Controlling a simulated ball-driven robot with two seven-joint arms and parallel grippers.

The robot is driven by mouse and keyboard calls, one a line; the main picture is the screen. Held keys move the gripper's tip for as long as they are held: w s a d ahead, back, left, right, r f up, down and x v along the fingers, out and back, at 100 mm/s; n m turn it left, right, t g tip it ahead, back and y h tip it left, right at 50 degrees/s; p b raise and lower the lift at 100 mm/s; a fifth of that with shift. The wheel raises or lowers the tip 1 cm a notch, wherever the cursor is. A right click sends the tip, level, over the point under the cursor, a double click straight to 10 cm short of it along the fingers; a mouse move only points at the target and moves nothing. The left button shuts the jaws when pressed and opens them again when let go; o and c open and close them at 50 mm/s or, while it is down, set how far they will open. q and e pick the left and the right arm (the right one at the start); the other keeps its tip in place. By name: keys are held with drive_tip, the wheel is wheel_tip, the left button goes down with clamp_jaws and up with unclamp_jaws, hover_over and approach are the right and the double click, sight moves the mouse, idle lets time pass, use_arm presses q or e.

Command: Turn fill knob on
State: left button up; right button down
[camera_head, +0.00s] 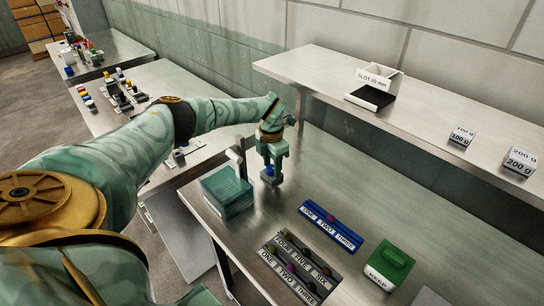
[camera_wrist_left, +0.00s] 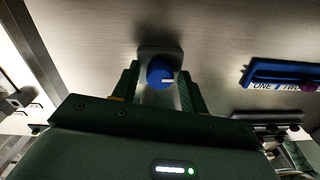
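The pointer line points to the right in that view. In the head view the knob (camera_head: 269,171) shows only partly, under my left gripper. My left gripper (camera_head: 272,165) points down at it, beside the glass tank (camera_head: 228,192). In the left wrist view its two fingers (camera_wrist_left: 160,88) stand apart, one on each side of the knob. I cannot tell whether they touch it. My right gripper is in neither view.
A blue rack (camera_head: 331,226), a dark rack (camera_head: 300,270) and a green-lidded KEEP box (camera_head: 388,265) stand on the bench to the right. A raised shelf (camera_head: 330,75) holds a slot box (camera_head: 375,89) and two weights (camera_head: 461,137). A thin post (camera_head: 237,160) rises beside the tank.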

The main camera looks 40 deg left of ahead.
sight(272, 166)
use_arm(q)
drive_tip(key=shift+o, duration=0.2)
wheel_tip(272, 166, up, 8)
drive_tip(key=shift+a+f+p, duration=0.1)
drive_tip(key=shift+f+p, duration=0.15)
drive_tip(key=shift+p, duration=0.6)
drive_tip(key=shift+f, duration=0.1)
